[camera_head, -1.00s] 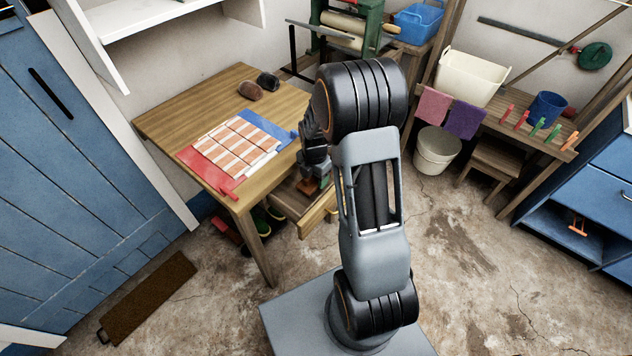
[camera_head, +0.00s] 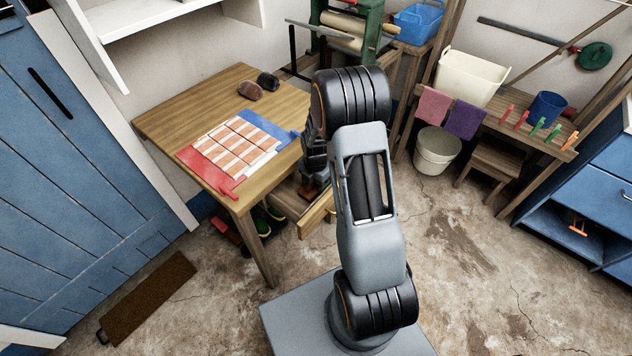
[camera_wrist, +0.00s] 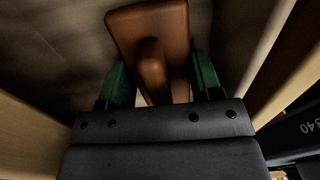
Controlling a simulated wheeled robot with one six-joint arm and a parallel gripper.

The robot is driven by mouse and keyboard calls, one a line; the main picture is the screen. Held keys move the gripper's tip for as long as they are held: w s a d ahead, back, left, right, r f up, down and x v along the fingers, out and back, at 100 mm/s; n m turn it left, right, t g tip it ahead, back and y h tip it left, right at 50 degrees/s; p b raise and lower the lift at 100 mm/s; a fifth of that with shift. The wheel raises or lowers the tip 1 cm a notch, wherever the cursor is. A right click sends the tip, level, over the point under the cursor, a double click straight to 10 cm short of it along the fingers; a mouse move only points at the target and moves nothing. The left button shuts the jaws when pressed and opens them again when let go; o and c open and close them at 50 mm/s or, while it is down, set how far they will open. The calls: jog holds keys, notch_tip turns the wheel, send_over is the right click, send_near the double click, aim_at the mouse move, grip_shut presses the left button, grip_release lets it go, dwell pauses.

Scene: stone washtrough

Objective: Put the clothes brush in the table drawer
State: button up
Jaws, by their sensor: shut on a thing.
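The clothes brush, brown with a raised grip, is between the green fingers of my gripper (camera_wrist: 162,72) in the wrist view. My gripper is shut on the grip of the brush (camera_wrist: 122,22). The table drawer (camera_head: 318,216) is pulled open at the right side of the wooden table. The brush also shows in the head view (camera_head: 308,191), low in the drawer opening. Drawer walls flank it in the wrist view (camera_wrist: 30,135). My arm hides most of my gripper in the head view. I cannot tell whether the brush touches the drawer floor.
A cream bucket (camera_head: 437,150) stands to the right. The floor in front is clear.

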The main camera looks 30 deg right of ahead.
jog(key=o, duration=0.6)
notch_tip(320, 180, up, 12)
jog(key=shift+f+p, duration=0.25)
jog(key=shift+p, duration=0.25)
jog(key=shift+s+a+r+m+t, duration=0.55)
jog(key=shift+s+a+r+m, duration=1.45)
jog(key=shift+m, duration=1.8)
jog(key=shift+s+a+r+m+t, duration=0.5)
jog(key=shift+s+a+r+m, duration=0.65)
jog(key=shift+s+r+m, duration=1.75)
jog(key=shift+s+a+r+m+t, duration=0.55)
jog(key=shift+s+a+r+m, duration=0.95)
jog(key=shift+s+m, duration=2.4)
jog(key=shift+w+m, duration=0.8)
